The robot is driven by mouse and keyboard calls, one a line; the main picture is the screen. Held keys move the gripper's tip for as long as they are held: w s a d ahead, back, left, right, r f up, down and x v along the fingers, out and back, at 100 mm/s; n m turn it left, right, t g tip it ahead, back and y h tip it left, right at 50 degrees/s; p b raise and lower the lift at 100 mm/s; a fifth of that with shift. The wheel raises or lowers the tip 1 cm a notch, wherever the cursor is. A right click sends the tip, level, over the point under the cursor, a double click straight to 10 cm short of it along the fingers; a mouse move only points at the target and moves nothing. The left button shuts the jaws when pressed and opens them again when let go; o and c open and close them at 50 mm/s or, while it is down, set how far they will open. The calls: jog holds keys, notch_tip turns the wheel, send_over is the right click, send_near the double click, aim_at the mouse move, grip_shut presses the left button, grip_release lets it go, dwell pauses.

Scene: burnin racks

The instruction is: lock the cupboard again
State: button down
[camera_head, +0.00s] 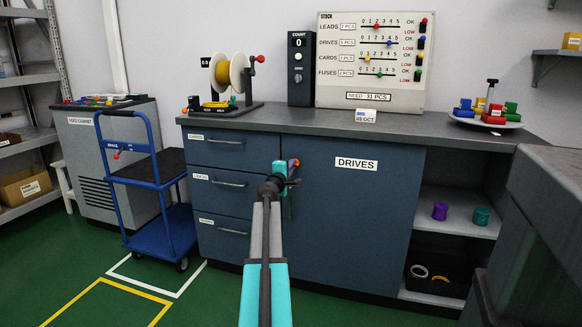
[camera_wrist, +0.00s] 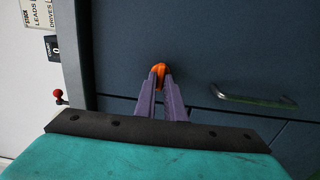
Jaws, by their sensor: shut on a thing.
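The blue cupboard door (camera_head: 352,215) labelled DRIVES stands under the worktop and looks shut, flush with the drawer fronts to its left. A small orange knob (camera_head: 296,162) shows at the door's upper left; in the wrist view the orange knob (camera_wrist: 159,70) is between my fingertips. My gripper (camera_head: 287,172) is at the door's upper left edge, and in the wrist view my gripper (camera_wrist: 160,82) is shut on the knob with its purple fingers. The fingers hide part of the knob. I cannot tell how the lock is turned.
Drawers (camera_head: 222,181) with bar handles are left of the door. An open shelf bay (camera_head: 462,208) with purple and teal pieces is to the right. A blue trolley (camera_head: 150,190) stands at the left. A grey bench (camera_head: 545,215) closes in the right side.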

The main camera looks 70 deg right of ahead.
jog(key=c, duration=1.8)
grip_release()
jog(key=shift+c, duration=0.2)
jog(key=shift+a, duration=0.1)
jog(key=a+p, duration=0.2)
jog(key=a, duration=1.1)
jog(key=shift+s+a, duration=0.3)
jog(key=shift+s, duration=0.1)
